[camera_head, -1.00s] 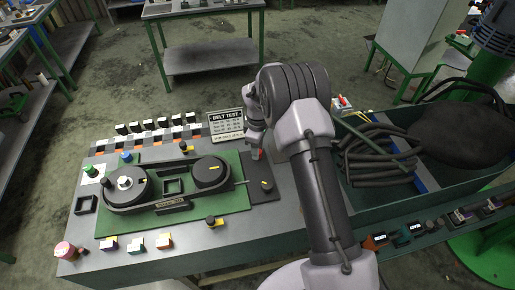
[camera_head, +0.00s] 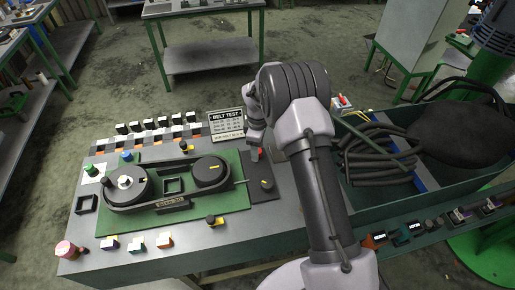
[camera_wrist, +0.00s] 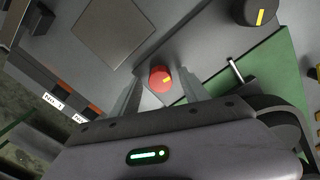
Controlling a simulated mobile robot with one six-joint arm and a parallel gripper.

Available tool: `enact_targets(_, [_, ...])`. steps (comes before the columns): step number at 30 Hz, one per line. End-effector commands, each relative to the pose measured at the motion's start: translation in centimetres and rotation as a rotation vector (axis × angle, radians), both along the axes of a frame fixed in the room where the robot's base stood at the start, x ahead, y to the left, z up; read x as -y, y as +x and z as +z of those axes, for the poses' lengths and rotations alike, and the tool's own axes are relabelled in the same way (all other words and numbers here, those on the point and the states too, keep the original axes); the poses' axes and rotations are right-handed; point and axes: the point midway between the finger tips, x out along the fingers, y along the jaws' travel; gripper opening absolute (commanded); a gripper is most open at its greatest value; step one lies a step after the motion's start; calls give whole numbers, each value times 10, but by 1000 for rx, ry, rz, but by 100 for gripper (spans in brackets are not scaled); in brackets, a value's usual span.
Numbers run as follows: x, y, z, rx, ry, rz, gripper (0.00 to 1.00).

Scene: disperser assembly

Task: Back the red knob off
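Whether a finger touches the knob is hard to tell. In the head view a small bit of the red knob (camera_head: 259,151) shows beside my gripper (camera_head: 256,149), at the far edge of the dark panel (camera_head: 262,197); my wrist and arm partly hide this area.
A black knob with a yellow mark (camera_head: 266,185) is on the panel nearby. The green belt board (camera_head: 225,200) with its two pulleys lies to the left. The BELT TEST sign (camera_head: 227,122) stands behind. A bin (camera_head: 350,190) with hoses is at the right.

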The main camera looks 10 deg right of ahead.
Motion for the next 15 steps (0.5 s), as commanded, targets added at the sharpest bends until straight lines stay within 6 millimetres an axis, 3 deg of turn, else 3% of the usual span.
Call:
enact_targets(8, [0, 0, 6, -1, 0, 0, 53])
enact_targets(11, [0, 1, 30, 2, 0, 0, 53])
enact_targets(15, [0, 1, 79, 3, -1, 0, 53])
